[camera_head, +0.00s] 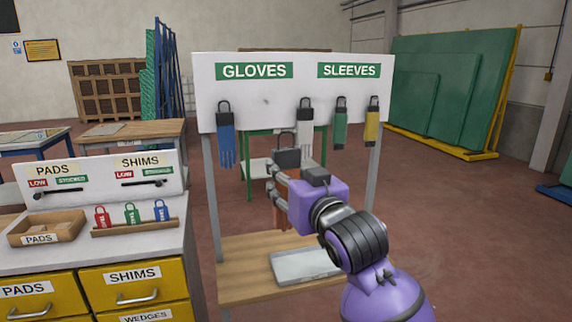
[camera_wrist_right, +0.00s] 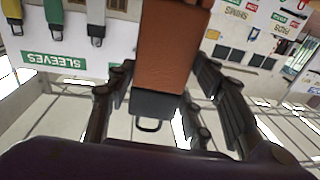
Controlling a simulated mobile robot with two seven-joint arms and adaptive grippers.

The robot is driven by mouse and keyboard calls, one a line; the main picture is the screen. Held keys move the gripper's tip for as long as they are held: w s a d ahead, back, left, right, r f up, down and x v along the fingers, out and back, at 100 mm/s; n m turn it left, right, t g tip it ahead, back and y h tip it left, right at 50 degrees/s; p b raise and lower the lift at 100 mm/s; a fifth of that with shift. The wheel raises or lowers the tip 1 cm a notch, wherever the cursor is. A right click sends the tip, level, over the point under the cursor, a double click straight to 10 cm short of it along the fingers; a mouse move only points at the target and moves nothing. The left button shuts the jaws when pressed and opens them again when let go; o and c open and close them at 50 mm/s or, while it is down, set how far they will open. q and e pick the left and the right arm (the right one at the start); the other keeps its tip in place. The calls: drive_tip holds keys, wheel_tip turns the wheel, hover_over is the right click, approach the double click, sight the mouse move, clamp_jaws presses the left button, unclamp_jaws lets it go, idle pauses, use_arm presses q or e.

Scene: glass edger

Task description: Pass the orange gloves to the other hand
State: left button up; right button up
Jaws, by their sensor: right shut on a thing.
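The orange gloves (camera_wrist_right: 170,50) hang from a dark clip (camera_wrist_right: 158,104) with a wire loop, between the fingers of my right gripper (camera_wrist_right: 165,80) in the right wrist view. In the head view my purple right gripper (camera_head: 272,181) is shut on them in front of the glove board. Their dark clip (camera_head: 287,158) shows above the fingers, and a strip of orange (camera_head: 279,212) shows below, partly hidden by the gripper. My left gripper is in neither view.
The white board (camera_head: 290,90) marked GLOVES and SLEEVES carries blue gloves (camera_head: 226,140), white gloves (camera_head: 305,130), and green (camera_head: 341,128) and yellow (camera_head: 372,125) sleeves. A grey tray (camera_head: 300,266) lies on the wooden shelf below. A PADS and SHIMS cabinet (camera_head: 140,240) stands at left.

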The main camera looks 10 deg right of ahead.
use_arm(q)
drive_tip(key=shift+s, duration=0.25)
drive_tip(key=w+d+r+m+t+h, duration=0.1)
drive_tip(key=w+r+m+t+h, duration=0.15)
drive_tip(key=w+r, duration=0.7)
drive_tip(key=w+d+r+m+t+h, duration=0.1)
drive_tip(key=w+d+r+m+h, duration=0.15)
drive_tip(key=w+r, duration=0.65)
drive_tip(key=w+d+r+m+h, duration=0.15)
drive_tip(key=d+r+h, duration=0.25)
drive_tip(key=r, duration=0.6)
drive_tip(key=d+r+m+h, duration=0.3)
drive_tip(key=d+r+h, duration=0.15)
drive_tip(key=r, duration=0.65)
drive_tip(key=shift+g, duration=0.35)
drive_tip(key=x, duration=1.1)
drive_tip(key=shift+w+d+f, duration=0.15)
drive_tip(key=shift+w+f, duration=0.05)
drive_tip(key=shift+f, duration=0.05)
use_arm(e)
drive_tip(key=s+a+f+n+g+y, duration=0.4)
drive_tip(key=s+a+f+n+y, duration=0.2)
drive_tip(key=s+a+f+y, duration=0.3)
wheel_tip(320, 180, down, 3)
drive_tip(key=s+a, duration=0.1)
drive_tip(key=a, duration=0.2)
drive_tip(key=shift+s+n+g, duration=0.15)
drive_tip(key=shift+n+g, duration=0.15)
drive_tip(key=shift+n, duration=0.1)
drive_tip(key=shift+f, duration=0.1)
